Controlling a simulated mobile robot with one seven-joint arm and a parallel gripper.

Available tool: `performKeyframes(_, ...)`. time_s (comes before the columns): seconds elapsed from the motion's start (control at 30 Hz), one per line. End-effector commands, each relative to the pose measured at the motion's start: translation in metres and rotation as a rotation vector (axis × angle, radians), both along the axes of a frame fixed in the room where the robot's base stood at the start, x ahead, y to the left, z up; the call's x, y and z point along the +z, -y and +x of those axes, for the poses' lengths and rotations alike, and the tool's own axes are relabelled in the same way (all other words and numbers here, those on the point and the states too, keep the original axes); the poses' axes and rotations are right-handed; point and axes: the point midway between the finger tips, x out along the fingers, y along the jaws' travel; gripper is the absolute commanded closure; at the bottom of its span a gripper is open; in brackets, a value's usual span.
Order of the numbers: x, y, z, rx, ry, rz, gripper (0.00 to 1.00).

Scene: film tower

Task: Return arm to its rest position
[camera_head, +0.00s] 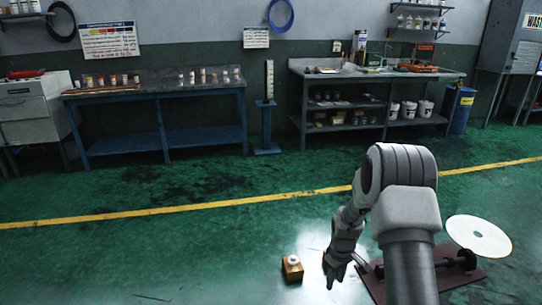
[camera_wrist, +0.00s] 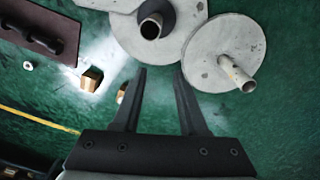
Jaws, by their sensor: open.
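My gripper (camera_head: 334,277) is low over the green floor in the head view, at the end of my bent arm. In the wrist view its two dark fingers (camera_wrist: 159,70) stand apart with nothing between them. A wooden block (camera_head: 292,268) with a white round piece on top sits to the left of my gripper, apart from it. A wooden block (camera_wrist: 90,80) also shows left of the fingers in the wrist view. A smaller brown piece (camera_wrist: 122,93) there is partly hidden by the left finger.
A dark red board (camera_head: 462,278) with a dark rod lies partly behind my arm, near a white disc (camera_head: 478,237). The wrist view shows grey round plates with tubes (camera_wrist: 205,50) beyond the fingers. Workbenches (camera_head: 160,112) line the back wall. The floor left of the block is clear.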

Motion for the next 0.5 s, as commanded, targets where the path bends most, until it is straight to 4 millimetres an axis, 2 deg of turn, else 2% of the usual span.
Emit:
performKeyframes(0.03,0.021,-0.002,0.001,-0.013,0.017,-0.002,0.58)
performKeyframes(0.1,0.045,-0.004,-0.001,-0.032,0.033,-0.005,0.58)
performKeyframes(0.27,0.097,-0.009,-0.009,-0.076,0.070,-0.005,0.58)
performKeyframes(0.5,0.168,-0.019,-0.031,-0.142,0.126,-0.002,0.58)
